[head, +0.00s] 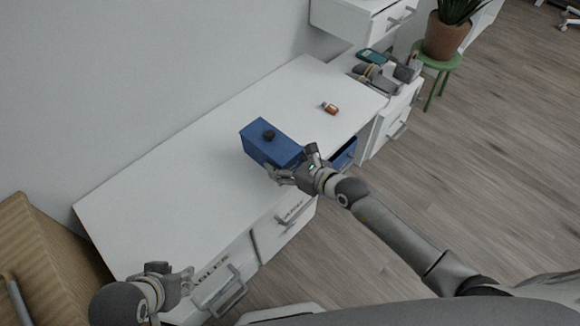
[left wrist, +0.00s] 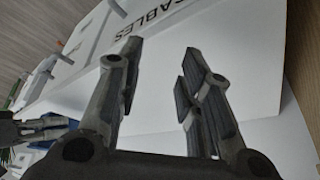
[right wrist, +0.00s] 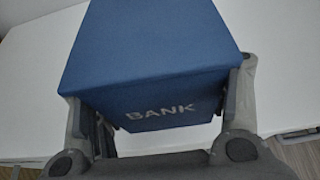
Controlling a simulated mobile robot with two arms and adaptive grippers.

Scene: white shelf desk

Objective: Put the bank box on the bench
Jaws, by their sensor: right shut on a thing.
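The blue bank box (head: 262,146) is over the middle of the white bench (head: 150,195), with a dark knob on its top. Whether it rests on the bench top or is a little above it, I cannot tell. In the right wrist view the box (right wrist: 150,55) fills the middle, its "BANK" lettering facing me. My right gripper (head: 276,172) is shut on the box's near end, with a finger on each side (right wrist: 160,110). My left gripper (head: 185,280) is at the bench's near left edge. Its fingers are apart and empty in the left wrist view (left wrist: 155,85).
A small orange-brown bottle (head: 331,108) lies on the bench right of the box. An open drawer (head: 343,154) with a blue inside is below the bench's front edge. A cardboard box (head: 45,255) stands at the left. A plant pot (head: 444,36) stands on a green stool. The bench's left half is clear.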

